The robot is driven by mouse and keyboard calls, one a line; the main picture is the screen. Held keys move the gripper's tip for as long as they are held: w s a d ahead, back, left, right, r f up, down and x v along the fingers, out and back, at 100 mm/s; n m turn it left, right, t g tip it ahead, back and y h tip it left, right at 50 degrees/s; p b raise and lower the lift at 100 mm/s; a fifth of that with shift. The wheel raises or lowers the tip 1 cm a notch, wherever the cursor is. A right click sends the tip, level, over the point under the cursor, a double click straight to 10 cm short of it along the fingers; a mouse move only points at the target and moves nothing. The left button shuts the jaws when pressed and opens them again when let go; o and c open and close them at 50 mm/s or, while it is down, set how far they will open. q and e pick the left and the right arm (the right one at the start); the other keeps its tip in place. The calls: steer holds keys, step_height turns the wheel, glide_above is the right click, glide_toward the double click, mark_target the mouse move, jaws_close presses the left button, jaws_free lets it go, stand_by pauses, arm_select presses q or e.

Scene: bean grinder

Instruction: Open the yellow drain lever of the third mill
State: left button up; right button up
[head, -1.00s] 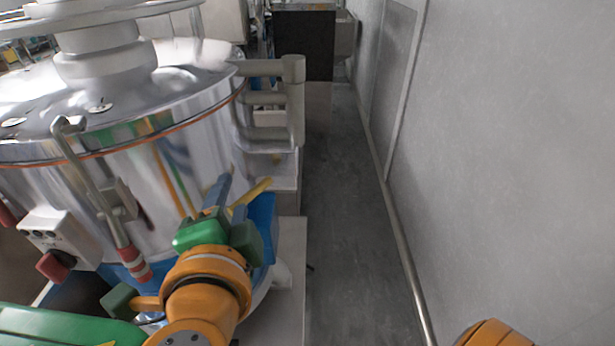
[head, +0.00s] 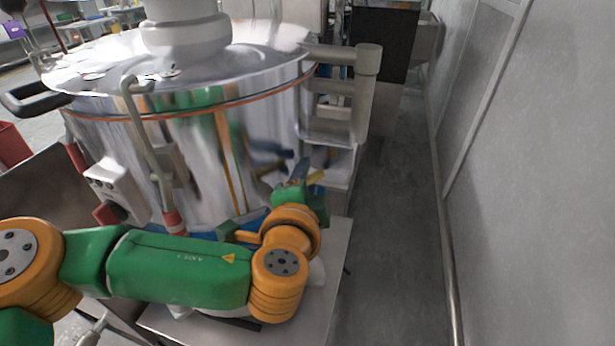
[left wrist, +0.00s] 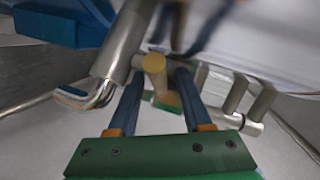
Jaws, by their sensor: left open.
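The yellow drain lever (head: 317,177) shows as a short stub beside my left gripper (head: 299,172), low on the right side of a large shiny steel mill (head: 195,160). In the left wrist view, the yellow lever (left wrist: 155,72) points toward the camera, between the two blue fingers of my left gripper (left wrist: 158,85). The fingers are open, one on each side of it, and I see no clear contact. A steel drain pipe (left wrist: 122,40) is just left of the lever. My right gripper is out of view. I cannot tell the mill's number.
A grey pipe frame (head: 366,95) stands at the mill's right side. A clamp handle with a red grip (head: 172,220) and a control box (head: 110,185) are on the mill's front. The floor aisle (head: 395,220) is clear up to the grey wall (head: 540,190).

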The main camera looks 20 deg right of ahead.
arm_select(q)
jaws_close()
stand_by(1.3)
